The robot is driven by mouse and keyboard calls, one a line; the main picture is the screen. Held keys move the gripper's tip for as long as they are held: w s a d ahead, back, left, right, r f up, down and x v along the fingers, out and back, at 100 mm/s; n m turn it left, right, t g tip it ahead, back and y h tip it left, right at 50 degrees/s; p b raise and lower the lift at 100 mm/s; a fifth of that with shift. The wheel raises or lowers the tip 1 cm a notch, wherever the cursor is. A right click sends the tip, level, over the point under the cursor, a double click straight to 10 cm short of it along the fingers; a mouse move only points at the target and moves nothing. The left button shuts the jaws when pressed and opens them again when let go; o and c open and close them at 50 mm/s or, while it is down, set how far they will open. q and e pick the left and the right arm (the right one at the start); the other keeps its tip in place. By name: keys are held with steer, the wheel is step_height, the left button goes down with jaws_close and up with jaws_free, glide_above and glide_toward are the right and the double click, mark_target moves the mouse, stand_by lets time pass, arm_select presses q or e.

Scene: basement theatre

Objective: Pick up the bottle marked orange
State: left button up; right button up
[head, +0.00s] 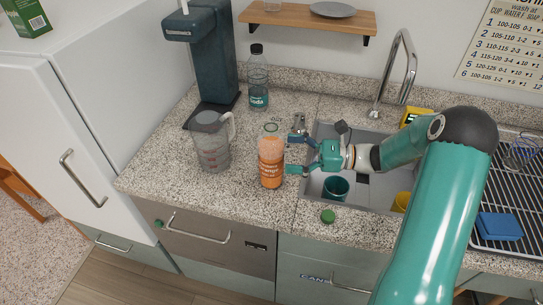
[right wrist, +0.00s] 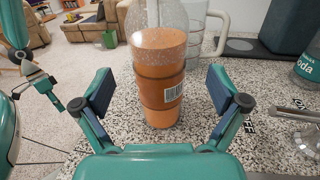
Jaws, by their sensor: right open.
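The bottle with the orange lower part and label (head: 270,168) stands upright on the speckled counter, between the clear jug and the sink. My right gripper (head: 291,153) is open just right of it in the head view, its fingers pointing at the bottle. In the right wrist view the bottle (right wrist: 161,92) stands upright ahead, centred between the spread fingers of the right gripper (right wrist: 160,92), with gaps on both sides.
A clear jug (head: 212,145) stands left of the bottle. A capped soda bottle (head: 258,85) and a dark dispenser (head: 213,60) stand behind. The sink (head: 377,195) holds a teal cup (head: 335,188). A green lid (head: 327,216) lies near the counter's front edge.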

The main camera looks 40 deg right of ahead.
mark_target(271, 152)
steer(key=p+x, duration=0.2)
steer(key=x, duration=0.2)
steer(key=shift+w+a, duration=0.1)
steer(key=shift+a, duration=0.15)
steer(key=shift+w+a+f, duration=0.15)
steer(key=shift+w+a, duration=0.05)
steer(key=shift+c, duration=0.2)
steer(key=c, duration=1.7)
